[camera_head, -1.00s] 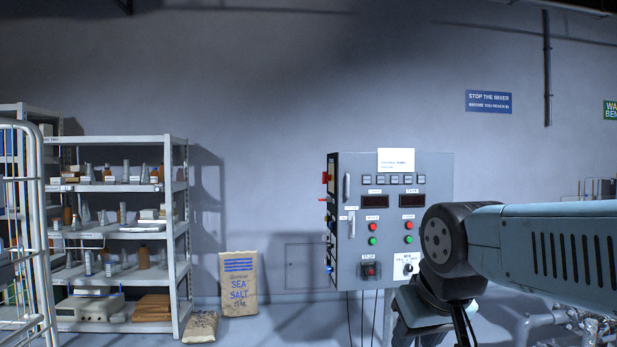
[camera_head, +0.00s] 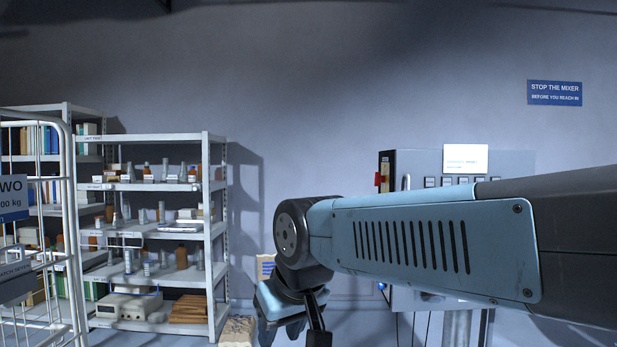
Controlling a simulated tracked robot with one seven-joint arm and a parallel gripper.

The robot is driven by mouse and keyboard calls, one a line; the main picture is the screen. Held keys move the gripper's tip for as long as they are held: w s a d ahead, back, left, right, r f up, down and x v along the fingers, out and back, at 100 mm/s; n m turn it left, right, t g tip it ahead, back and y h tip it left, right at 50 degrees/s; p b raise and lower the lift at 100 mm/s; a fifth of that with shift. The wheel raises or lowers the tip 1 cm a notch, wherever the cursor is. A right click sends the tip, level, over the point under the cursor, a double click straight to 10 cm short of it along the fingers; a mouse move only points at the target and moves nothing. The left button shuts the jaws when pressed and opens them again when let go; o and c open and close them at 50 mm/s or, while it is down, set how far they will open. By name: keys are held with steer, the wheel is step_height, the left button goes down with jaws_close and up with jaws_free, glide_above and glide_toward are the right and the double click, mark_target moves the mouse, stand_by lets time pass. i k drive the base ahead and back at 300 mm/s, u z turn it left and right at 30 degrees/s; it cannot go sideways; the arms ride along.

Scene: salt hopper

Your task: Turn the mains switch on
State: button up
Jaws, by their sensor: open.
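The grey control cabinet (camera_head: 418,165) stands at the right against the back wall, and my arm covers most of its front. A red part (camera_head: 379,180), perhaps a switch handle, sticks out from its left side. I cannot tell for sure whether it is the mains switch, nor its position. My gripper's fingers do not show; the arm's end runs off the bottom edge.
A shelf rack (camera_head: 215,240) with bottles and boxes stands at the left. A white wire cage trolley (camera_head: 68,220) is in front of it. A salt sack (camera_head: 266,266) is partly hidden behind my arm. A blue sign (camera_head: 554,93) hangs on the wall.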

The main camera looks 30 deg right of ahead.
mark_target(379, 179)
steer(key=z, duration=0.15)
steer(key=i, duration=1.1)
steer(key=z, duration=0.65)
steer(key=i, duration=0.25)
steer(key=z, duration=0.3)
steer(key=k, duration=0.8)
steer(key=z, duration=0.2)
steer(key=i, duration=0.85)
steer(key=u, duration=0.1)
